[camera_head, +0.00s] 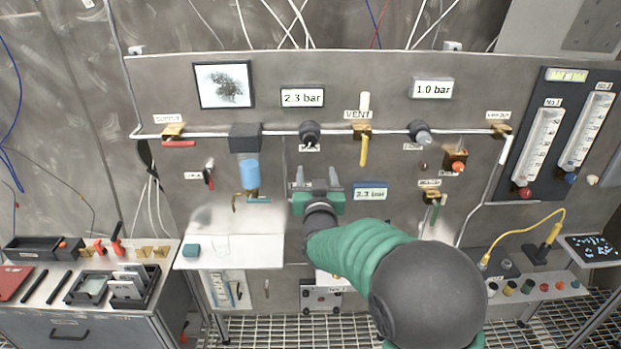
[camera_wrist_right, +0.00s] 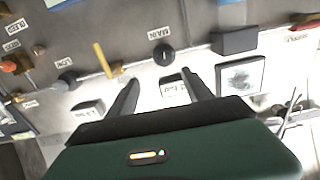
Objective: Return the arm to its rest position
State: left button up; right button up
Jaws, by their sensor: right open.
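My right arm (camera_head: 355,245) is green with a dark round joint and reaches up from the lower right toward the middle of the panel in the head view. My right gripper (camera_head: 317,181) is open and its jaws show nothing between them. It points at the panel, below the black MAIN knob (camera_head: 309,133) and left of the lower 2.3 bar display (camera_head: 370,194). In the right wrist view the two dark fingers (camera_wrist_right: 158,98) stand apart, with the panel beyond them. My left gripper is not in view.
The grey panel (camera_head: 400,165) carries a pipe with valves, including the yellow VENT handle (camera_head: 364,152), and a blue filter (camera_head: 249,174). A tool cabinet (camera_head: 90,322) stands at left. Flowmeters (camera_head: 540,145) hang at right.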

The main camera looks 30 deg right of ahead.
jog(key=s+a+f+n+g+y+b, duration=0.1)
jog(key=s+a+f+n+g+y, duration=0.15)
jog(key=a+f, duration=0.5)
jog(key=s+a+f+n+g+y+b, duration=0.1)
jog(key=s+a+f+g+y+b, duration=0.1)
jog(key=s+a+f+y, duration=0.5)
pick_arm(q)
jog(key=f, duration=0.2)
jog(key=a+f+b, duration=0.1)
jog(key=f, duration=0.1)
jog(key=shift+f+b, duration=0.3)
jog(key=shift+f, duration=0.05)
pick_arm(e)
jog(key=s+a+f+n+g, duration=0.1)
jog(key=s+a+f+g, duration=0.2)
jog(key=s+f, duration=0.5)
jog(key=s+a+f+n+g, duration=0.2)
jog(key=s+f+g, duration=0.3)
jog(key=s, duration=0.5)
notch_tip(320, 180, down, 3)
jog(key=shift+a+r, duration=0.15)
jog(key=shift+a, duration=0.25)
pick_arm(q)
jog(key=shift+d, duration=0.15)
pick_arm(e)
jog(key=shift+d+g+h, duration=0.1)
jog(key=shift+g+h, duration=0.15)
